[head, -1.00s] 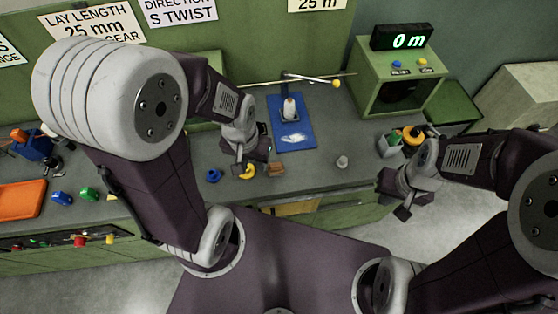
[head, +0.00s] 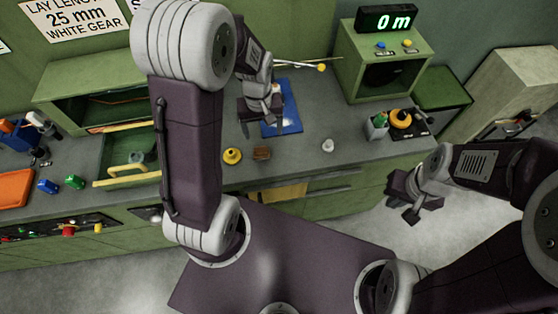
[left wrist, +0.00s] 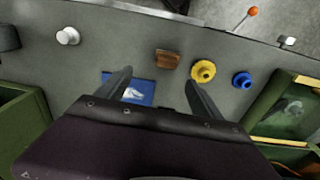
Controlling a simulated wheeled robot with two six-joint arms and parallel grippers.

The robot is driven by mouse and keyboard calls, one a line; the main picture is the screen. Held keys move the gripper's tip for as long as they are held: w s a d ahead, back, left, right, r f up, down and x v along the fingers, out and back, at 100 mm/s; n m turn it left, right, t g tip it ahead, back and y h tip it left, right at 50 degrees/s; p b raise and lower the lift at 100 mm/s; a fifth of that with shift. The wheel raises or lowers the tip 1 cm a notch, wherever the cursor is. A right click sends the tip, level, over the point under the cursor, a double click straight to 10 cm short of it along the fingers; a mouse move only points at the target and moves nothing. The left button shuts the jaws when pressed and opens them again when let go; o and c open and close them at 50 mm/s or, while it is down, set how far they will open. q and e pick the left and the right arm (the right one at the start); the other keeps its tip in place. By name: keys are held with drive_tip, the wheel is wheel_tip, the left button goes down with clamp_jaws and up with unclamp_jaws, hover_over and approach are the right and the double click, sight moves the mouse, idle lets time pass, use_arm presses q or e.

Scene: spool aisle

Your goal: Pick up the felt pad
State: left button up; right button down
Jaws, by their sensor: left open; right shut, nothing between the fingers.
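A small brown block (head: 262,153) lies on the grey bench; a white patch (left wrist: 133,93) lies on the blue mat (head: 292,120). I cannot tell for sure which is the felt pad. My left gripper (head: 258,117) is open and empty above the bench, covering part of the mat in the head view. In the left wrist view the brown block (left wrist: 168,59) lies beyond and between the left gripper's fingertips (left wrist: 158,77), and the left finger overlaps the mat. My right gripper (head: 407,200) is shut and empty, in front of the bench's right part.
A yellow knobbed piece (head: 232,155) sits beside the brown block, and a blue ring (left wrist: 242,80) beside that. A small white piece (head: 328,145) stands to the right. A grey cup (head: 377,125) and green machine (head: 385,65) stand further right. The bench around the white piece is clear.

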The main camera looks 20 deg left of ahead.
sight(260, 149)
use_arm(q)
drive_tip(key=shift+d+f+g, duration=0.15)
drive_tip(key=shift+f, duration=0.5)
drive_tip(key=shift+d+f+g, duration=0.15)
drive_tip(key=shift+f, duration=0.45)
drive_tip(key=shift+a+f+n, duration=0.25)
drive_tip(key=shift+n, duration=0.05)
drive_tip(key=a+f, duration=0.2)
drive_tip(key=f, duration=0.1)
drive_tip(key=shift+s+a+f, duration=0.2)
drive_tip(key=shift+a, duration=0.15)
drive_tip(key=shift+d+f, duration=0.25)
drive_tip(key=shift+d, duration=0.05)
drive_tip(key=shift+d+f, duration=0.35)
drive_tip(key=shift+d, duration=0.25)
drive_tip(key=f, duration=0.4)
drive_tip(key=shift+a+f, duration=0.3)
drive_tip(key=shift+a, duration=0.1)
drive_tip(key=shift+d, duration=0.2)
drive_tip(key=c, duration=1.5)
use_arm(e)
drive_tip(key=shift+a+f, duration=0.1)
drive_tip(key=shift+f, duration=0.1)
